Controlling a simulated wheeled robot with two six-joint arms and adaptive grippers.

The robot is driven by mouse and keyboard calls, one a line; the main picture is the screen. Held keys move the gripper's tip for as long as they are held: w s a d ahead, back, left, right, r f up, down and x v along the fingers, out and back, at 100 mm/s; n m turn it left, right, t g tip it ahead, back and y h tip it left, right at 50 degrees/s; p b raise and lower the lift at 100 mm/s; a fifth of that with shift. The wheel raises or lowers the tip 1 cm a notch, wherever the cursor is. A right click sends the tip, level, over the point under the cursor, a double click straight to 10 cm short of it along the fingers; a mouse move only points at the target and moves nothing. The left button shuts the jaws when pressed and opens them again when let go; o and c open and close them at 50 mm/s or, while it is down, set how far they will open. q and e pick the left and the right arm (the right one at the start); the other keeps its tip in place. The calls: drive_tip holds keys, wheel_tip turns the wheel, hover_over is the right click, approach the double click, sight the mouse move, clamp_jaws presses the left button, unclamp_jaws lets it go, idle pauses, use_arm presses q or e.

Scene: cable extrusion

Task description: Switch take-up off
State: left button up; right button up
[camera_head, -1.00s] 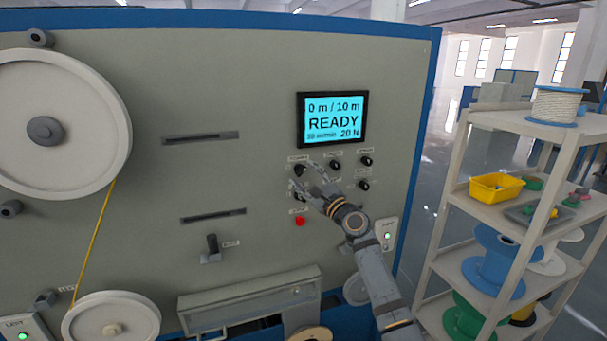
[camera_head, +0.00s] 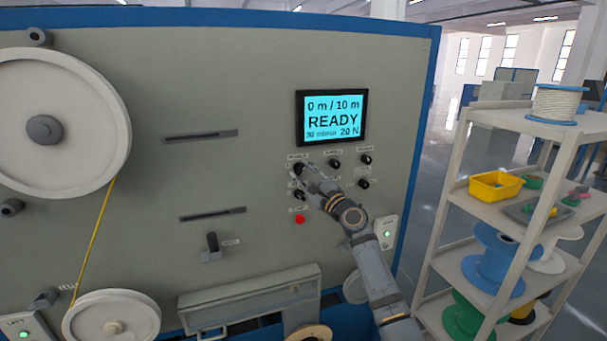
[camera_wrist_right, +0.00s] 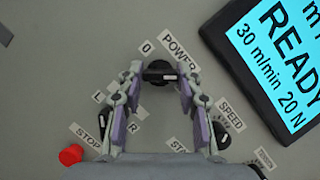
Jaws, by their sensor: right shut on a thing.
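A black rotary knob (camera_wrist_right: 158,74) sits on the grey panel with the labels "0" and "POWER" beside it in the right wrist view. In the head view this knob (camera_head: 299,168) is at the top left of the knob group and partly covered. My right gripper (camera_wrist_right: 159,76) is shut on it, with one fingertip on each side. The gripper (camera_head: 306,172) also shows in the head view, reaching in from the lower right. I cannot read a take-up label in these views. My left gripper is not in view.
Other knobs (camera_head: 334,163) and a red stop button (camera_head: 299,219) are close by. The display (camera_head: 332,118) above reads READY, 0 m / 10 m. A small lever (camera_head: 212,244) is lower left. A shelf (camera_head: 500,118) with spools stands at the right.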

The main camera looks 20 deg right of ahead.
drive_tip(key=n+g, duration=0.1)
drive_tip(key=n, duration=0.2)
drive_tip(key=n+g, duration=0.1)
drive_tip(key=n, duration=0.1)
drive_tip(key=shift+d+r+n+y, duration=0.1)
drive_tip(key=shift+n+y, duration=0.3)
drive_tip(key=n+g, duration=0.1)
drive_tip(key=n, duration=0.2)
drive_tip(key=shift+r+p, duration=0.15)
drive_tip(key=shift+p, duration=0.2)
drive_tip(key=n+g+p, duration=0.1)
drive_tip(key=n, duration=0.1)
drive_tip(key=n+g+h+p, duration=0.1)
drive_tip(key=n, duration=0.2)
drive_tip(key=shift+r+h, duration=0.15)
drive_tip(key=shift+h, duration=0.15)
drive_tip(key=shift+n+g+h+p, duration=0.4)
drive_tip(key=shift+n+h+p, duration=0.2)
drive_tip(key=shift+n+p, duration=0.65)
drive_tip(key=shift+n, duration=0.35)
drive_tip(key=o, duration=1.1)
drive_tip(key=shift+o, duration=0.2)
